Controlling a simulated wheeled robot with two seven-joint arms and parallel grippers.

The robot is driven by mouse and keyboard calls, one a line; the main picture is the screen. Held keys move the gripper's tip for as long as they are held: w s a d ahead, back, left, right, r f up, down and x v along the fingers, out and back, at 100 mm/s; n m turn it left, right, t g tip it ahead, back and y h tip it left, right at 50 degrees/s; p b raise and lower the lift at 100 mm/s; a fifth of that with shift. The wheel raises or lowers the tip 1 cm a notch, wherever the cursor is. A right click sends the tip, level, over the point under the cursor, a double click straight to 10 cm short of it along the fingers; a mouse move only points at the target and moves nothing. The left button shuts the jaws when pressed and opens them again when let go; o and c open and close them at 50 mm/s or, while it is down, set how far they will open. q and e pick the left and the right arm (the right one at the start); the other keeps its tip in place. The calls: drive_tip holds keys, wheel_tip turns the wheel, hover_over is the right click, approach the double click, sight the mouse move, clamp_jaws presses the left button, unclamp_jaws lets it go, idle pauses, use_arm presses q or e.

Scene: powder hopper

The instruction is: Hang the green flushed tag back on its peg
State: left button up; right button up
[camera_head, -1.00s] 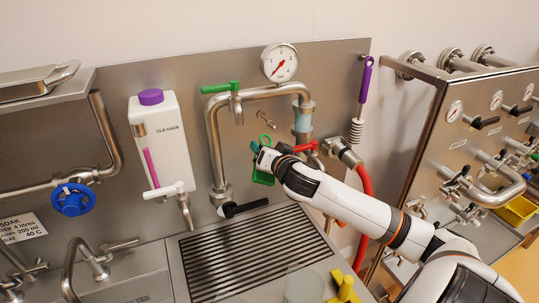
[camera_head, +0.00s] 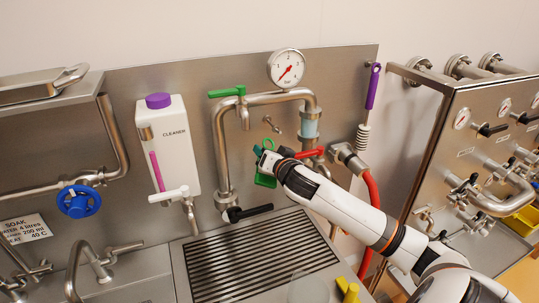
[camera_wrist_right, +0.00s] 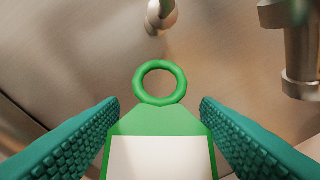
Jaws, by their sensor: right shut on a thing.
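The green tag with a white face (camera_wrist_right: 160,158) is held between the teal fingers of my right gripper (camera_wrist_right: 160,125). Its green ring (camera_wrist_right: 160,83) points up in the wrist view and is empty. The metal peg (camera_wrist_right: 161,15) is just above the ring there, apart from it in the picture. In the head view the peg (camera_head: 271,124) sticks out of the steel panel under the pipe arch. My right gripper (camera_head: 262,160) is just below it, with part of the tag (camera_head: 265,180) showing beneath the fingers. My left gripper is not in view.
The steel pipe with a green-handled valve (camera_head: 228,92) and a gauge (camera_head: 286,68) arches around the peg.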

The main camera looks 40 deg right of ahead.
drive_tip(key=o, duration=1.1)
drive_tip(key=shift+a, duration=0.1)
drive_tip(key=shift+c, duration=0.2)
drive_tip(key=shift+s+f+b, duration=0.1)
drive_tip(key=shift+s+b, duration=0.2)
drive_tip(key=b+v, duration=0.4)
drive_tip(key=v, duration=0.7)
drive_tip(key=shift+s, duration=0.2)
drive_tip(key=shift+a, duration=0.1)
